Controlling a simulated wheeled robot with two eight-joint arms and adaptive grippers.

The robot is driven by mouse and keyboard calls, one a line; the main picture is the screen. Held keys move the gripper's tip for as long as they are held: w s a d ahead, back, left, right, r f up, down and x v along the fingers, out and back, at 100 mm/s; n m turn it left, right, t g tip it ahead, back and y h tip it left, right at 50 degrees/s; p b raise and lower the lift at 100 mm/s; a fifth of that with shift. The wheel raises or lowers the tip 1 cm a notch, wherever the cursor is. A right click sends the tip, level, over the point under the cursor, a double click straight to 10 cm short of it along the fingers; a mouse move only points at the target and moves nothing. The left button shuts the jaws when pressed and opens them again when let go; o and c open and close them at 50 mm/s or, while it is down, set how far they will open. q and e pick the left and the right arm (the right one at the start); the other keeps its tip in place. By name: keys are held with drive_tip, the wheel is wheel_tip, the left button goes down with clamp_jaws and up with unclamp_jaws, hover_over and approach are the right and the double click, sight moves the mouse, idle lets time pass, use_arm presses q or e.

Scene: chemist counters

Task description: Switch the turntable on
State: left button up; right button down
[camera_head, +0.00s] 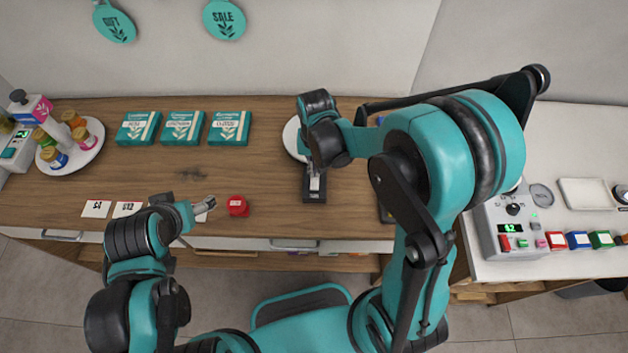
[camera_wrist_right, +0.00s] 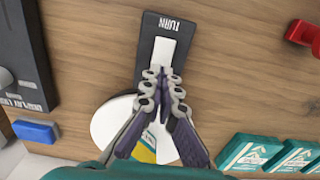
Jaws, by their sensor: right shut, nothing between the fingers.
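A dark switch box marked "TURN" (camera_wrist_right: 172,30) with a white rocker (camera_wrist_right: 168,50) lies on the wooden counter. It also shows in the head view (camera_head: 314,195). A white round disc (camera_wrist_right: 108,125), apparently the turntable, lies right behind the box, partly hidden by my right gripper. Something yellow and green (camera_wrist_right: 145,150) shows on it between the fingers. My right gripper (camera_wrist_right: 166,74) is shut and empty, its fingertips over the rocker's disc-side end; I cannot tell whether they touch. My left gripper (camera_head: 207,204) hangs near the counter's front edge; its finger opening is unclear.
A red object (camera_head: 238,206) stands beside my left gripper. Teal boxes (camera_head: 183,128) line the back. A white round plate with several jars (camera_head: 92,152) is at far left.

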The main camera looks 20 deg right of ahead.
drive_tip(key=shift+f+b, duration=0.9)
drive_tip(key=shift+f, duration=0.15)
idle(0.4)
drive_tip(key=shift+r, duration=0.1)
drive_tip(key=shift+r+p, duration=2.7)
drive_tip(key=shift+r, duration=0.8)
drive_tip(key=shift+s+d+r+b, duration=0.1)
drive_tip(key=shift+s+r+b, duration=0.05)
drive_tip(key=shift+b, duration=0.15)
drive_tip(key=s+d+r+n+t+b, duration=0.1)
drive_tip(key=s+d+r+t+b, duration=0.1)
drive_tip(key=s, duration=0.3)
drive_tip(key=s+d+r+n+t+b, duration=0.1)
drive_tip(key=s+d+n+t+b, duration=0.1)
drive_tip(key=s+t+b, duration=0.3)
drive_tip(key=shift+d+r, duration=0.25)
drive_tip(key=shift+r, duration=0.15)
